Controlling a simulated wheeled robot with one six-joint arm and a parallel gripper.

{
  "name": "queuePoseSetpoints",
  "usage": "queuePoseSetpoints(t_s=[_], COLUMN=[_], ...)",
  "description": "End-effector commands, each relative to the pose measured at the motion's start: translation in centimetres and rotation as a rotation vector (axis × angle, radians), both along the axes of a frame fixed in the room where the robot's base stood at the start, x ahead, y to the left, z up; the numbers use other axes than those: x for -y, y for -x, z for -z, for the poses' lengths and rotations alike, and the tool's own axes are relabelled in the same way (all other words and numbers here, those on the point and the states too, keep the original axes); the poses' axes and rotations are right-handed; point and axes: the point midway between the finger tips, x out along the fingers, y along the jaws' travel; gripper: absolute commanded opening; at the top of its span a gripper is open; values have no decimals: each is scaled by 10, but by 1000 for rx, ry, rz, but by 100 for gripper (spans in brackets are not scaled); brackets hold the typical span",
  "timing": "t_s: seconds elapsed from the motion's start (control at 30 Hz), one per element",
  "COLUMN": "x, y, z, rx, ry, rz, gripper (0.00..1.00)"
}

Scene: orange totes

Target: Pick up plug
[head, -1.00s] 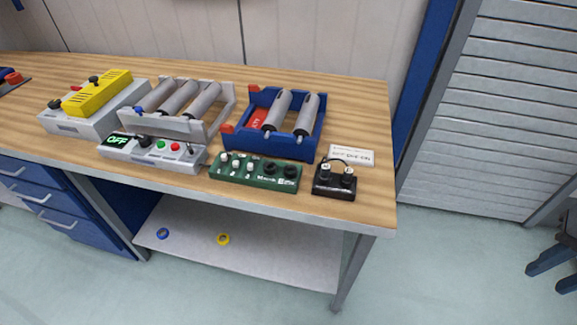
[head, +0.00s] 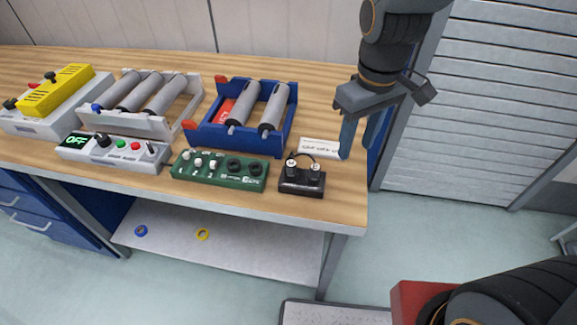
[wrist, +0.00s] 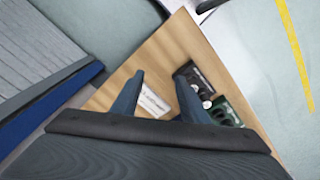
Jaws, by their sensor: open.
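A small black box (head: 301,181) sits near the bench's front right edge. On it are two dark plugs with pale tops, the left plug (head: 291,165) and the right plug (head: 314,171), joined by a thin black cable. I cannot tell which one the task means. My gripper (head: 359,148) hangs fingers down to the right of the box, by the bench's right edge, open and empty. In the wrist view the black box (wrist: 187,71) shows right of my gripper (wrist: 159,75), partly hidden by a finger.
A white label card (head: 320,148) lies behind the box. A green panel with knobs (head: 219,171) stands to its left. A blue rack with grey cylinders (head: 240,139) is behind that. A grey control box (head: 114,151) is further left. A shuttered wall stands right of the bench.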

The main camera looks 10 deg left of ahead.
Motion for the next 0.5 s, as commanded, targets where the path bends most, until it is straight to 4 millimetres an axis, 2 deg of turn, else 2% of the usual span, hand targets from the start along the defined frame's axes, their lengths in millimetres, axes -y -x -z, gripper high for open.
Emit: queuePoseSetpoints(t_s=[0.03,0.1,0.2,0.33,0.5], x=[-28,-59,-95,-124,-136], y=[-2,-1,3,9,12], z=[-3,-7,-13,-18,-14], rx=[-7,-20,-35,-48,-56], ry=[6,16,27,36,41], rz=[-123,-280,-463,-617,-684], gripper=[40,40,40,40,40])
